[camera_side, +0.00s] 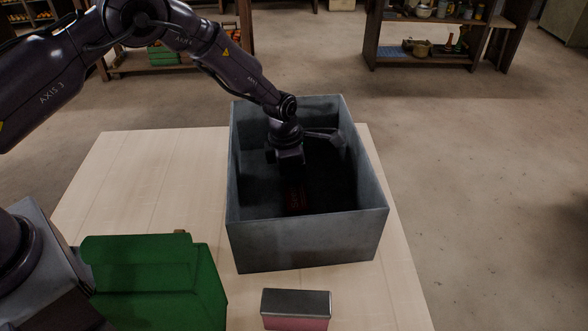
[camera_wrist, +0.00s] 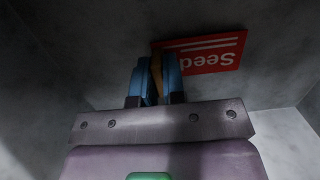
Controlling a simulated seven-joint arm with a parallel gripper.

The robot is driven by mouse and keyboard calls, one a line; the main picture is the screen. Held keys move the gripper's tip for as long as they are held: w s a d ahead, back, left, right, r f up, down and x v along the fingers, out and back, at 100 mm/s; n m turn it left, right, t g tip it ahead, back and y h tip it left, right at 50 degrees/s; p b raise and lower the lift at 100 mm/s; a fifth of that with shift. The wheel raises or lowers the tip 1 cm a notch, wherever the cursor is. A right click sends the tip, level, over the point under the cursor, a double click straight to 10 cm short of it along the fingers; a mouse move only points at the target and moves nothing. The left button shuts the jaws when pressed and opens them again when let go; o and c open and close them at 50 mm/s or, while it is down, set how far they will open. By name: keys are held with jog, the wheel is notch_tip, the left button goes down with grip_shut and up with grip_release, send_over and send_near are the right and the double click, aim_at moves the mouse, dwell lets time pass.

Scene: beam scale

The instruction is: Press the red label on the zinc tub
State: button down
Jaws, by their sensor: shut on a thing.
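The zinc tub (camera_side: 305,243) stands open on the pale table. In the wrist view the fingertips overlap the label's left end. I cannot tell whether they touch it. In the side view my wrist and the shadow hide the fingertips.
The tub's walls stand close around my gripper. A green box (camera_side: 155,275) is at the table's front left. A pink block with a grey top (camera_side: 296,308) lies in front of the tub. The table left of the tub is clear. Shelves (camera_side: 425,52) stand far behind.

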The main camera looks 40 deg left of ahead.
jog(key=c, duration=1.1)
grip_release()
jog(key=shift+r, duration=0.15)
jog(key=r, duration=0.4)
jog(key=s+r, duration=0.1)
jog(key=r, duration=0.3)
jog(key=a+r, duration=0.1)
jog(key=r, duration=0.3)
jog(key=shift+s+a+r, duration=0.1)
jog(key=shift+s+r, duration=0.15)
